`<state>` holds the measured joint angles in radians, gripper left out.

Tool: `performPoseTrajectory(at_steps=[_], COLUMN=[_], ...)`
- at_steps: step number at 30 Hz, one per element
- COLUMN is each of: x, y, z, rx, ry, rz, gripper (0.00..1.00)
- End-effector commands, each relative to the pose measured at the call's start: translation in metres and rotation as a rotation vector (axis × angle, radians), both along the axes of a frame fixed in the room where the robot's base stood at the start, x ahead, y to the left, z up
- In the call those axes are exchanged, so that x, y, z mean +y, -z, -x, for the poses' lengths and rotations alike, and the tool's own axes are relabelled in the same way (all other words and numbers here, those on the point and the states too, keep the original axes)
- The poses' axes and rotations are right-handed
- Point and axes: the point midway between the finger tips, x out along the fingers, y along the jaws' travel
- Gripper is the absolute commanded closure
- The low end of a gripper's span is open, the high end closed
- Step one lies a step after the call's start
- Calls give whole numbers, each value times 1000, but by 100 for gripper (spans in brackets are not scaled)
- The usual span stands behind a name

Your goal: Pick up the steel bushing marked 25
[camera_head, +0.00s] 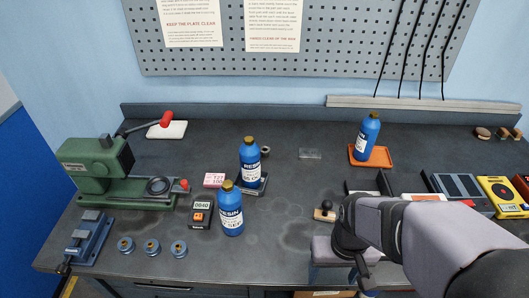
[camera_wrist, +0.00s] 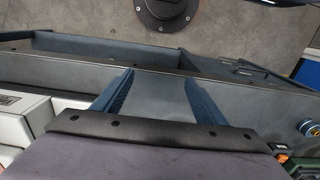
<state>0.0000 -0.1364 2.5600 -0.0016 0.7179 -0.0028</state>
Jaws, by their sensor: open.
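Three small round pieces with blue rims and metallic centres stand in a row at the front left of the bench in the head view: a left one (camera_head: 126,245), a middle one (camera_head: 152,248) and a right one (camera_head: 178,249). They look like bushings, but their marks are too small to read, so I cannot tell which is 25. A similar round blue piece (camera_wrist: 308,127) shows at the right edge of the wrist view. My gripper (camera_wrist: 157,76) is open, with nothing between its fingers. In the head view my arm is at the front right, far from the row.
Blue resin bottles (camera_head: 230,208) (camera_head: 250,162) stand behind the row, near a small black device (camera_head: 201,213). A green press (camera_head: 95,170) and a blue vise (camera_head: 88,238) are at left. Another bottle (camera_head: 368,137) stands on an orange tray (camera_head: 383,158). The front middle is clear.

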Motion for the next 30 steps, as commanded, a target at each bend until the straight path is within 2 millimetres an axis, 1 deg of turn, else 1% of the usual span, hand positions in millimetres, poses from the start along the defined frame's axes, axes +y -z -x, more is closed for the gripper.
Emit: performPoseTrajectory(at_steps=[5,6,8,17,20,23,30], x=[0,0,0,0,0,0,0], y=[0,0,0,0,-4,-12,-44], z=[0,0,0,0,-1,-1,-1], rx=[0,0,0,0,-2,-4,-6], ry=[0,0,0,0,0,0,0], rz=[0,0,0,0,0,0,0], gripper=[34,37,50,50,50,50,50])
